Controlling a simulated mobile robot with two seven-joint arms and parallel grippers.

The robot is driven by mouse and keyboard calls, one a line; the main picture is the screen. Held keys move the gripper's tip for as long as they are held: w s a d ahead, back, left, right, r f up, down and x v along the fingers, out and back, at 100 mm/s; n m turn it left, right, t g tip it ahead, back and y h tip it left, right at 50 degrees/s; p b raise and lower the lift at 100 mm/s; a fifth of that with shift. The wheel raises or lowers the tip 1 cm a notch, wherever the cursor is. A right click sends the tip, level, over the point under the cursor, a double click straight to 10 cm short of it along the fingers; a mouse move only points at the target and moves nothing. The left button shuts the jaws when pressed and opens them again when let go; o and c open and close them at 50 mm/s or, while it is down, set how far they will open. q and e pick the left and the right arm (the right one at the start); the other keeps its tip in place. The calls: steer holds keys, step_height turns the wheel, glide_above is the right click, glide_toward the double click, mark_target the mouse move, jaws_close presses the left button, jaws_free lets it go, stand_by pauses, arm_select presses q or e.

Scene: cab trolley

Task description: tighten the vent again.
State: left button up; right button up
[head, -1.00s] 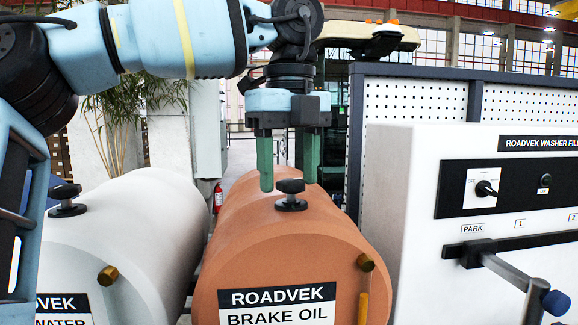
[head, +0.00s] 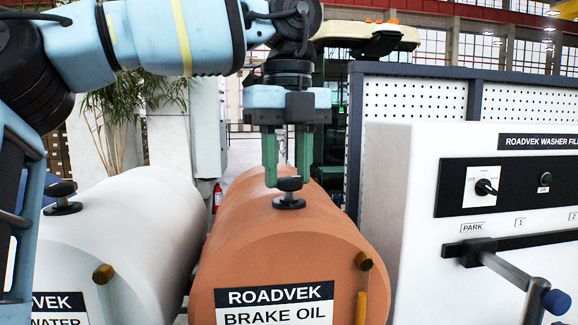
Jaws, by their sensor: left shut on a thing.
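The orange tank (head: 245,245) labelled "ROADVEK BRAKE OIL" lies in the middle of the head view. Its black vent knob (head: 289,201) stands on top of the tank. My left gripper (head: 288,178) points down from above, and its green fingers are closed on the vent knob's upper part, one on each side. The knob's lower disc shows below the fingers. My right gripper is not in view.
A white tank (head: 140,225) with its own black knob (head: 62,199) is on the left. A white washer panel (head: 405,200) with a handled bar (head: 510,270) stands on the right. A pegboard partition (head: 415,110) is behind it.

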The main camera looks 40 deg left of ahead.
arm_select(q)
steer(key=m, duration=0.5)
steer(key=shift+w+b, duration=0.1)
steer(key=shift+b, duration=0.2)
steer(key=m, duration=0.5)
steer(key=shift+d+m, duration=0.15)
steer(key=shift+m, duration=0.25)
steer(key=m, duration=0.4)
steer(key=shift+m, duration=0.3)
steer(key=m, duration=0.3)
steer(key=shift+d, duration=0.15)
steer(key=m, duration=0.2)
steer(key=shift+m, duration=0.7)
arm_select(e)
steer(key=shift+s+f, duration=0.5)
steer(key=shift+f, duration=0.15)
arm_select(q)
steer(key=o, duration=1)
